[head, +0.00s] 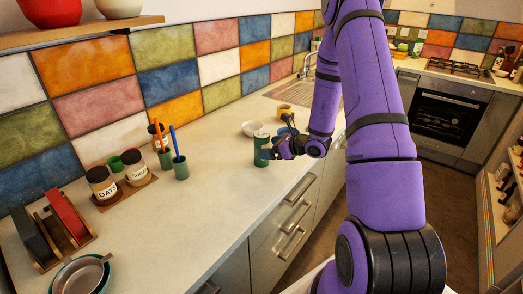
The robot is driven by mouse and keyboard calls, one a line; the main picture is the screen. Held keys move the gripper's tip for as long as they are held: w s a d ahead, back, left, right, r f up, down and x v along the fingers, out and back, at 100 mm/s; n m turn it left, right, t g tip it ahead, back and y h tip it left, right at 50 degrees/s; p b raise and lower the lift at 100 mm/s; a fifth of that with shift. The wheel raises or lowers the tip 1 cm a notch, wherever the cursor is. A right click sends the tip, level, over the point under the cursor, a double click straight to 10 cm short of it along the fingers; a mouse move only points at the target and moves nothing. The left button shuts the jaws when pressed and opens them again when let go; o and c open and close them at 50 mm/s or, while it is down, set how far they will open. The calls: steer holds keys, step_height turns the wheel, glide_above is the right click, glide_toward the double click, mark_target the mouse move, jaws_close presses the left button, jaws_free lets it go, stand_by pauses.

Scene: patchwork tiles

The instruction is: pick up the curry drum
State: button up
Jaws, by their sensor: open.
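A dark green cylinder with a paler top (261,152) stands upright on the counter near its front edge; it looks like the curry drum, though I cannot read a label. My gripper (270,152) is at its right side, at the end of my purple arm. The jaws are open and a finger overlaps the drum's right edge in the picture. I cannot tell whether the fingers touch it, and its right side is partly hidden.
A white bowl (252,128) and a yellow mug (284,109) stand behind the drum. A green cup with brushes (180,168), the oats jar (102,184) and sugar jar (136,169) are to the left. The counter (215,205) between is clear.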

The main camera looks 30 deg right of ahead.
mark_target(264, 140)
steer(key=x, duration=0.3)
steer(key=shift+w+f, duration=0.1)
steer(key=shift+f, duration=0.05)
steer(key=c, duration=1.1)
steer(key=shift+r, duration=0.2)
steer(key=shift+r, duration=0.55)
step_height(264, 140, up, 2)
steer(key=s+d, duration=0.2)
steer(key=s, duration=0.5)
steer(key=s+d+r, duration=0.1)
steer(key=s+d, duration=0.2)
steer(key=s, duration=0.5)
steer(key=shift+d+r, duration=0.2)
steer(key=shift+r, duration=0.1)
steer(key=shift+s, duration=0.1)
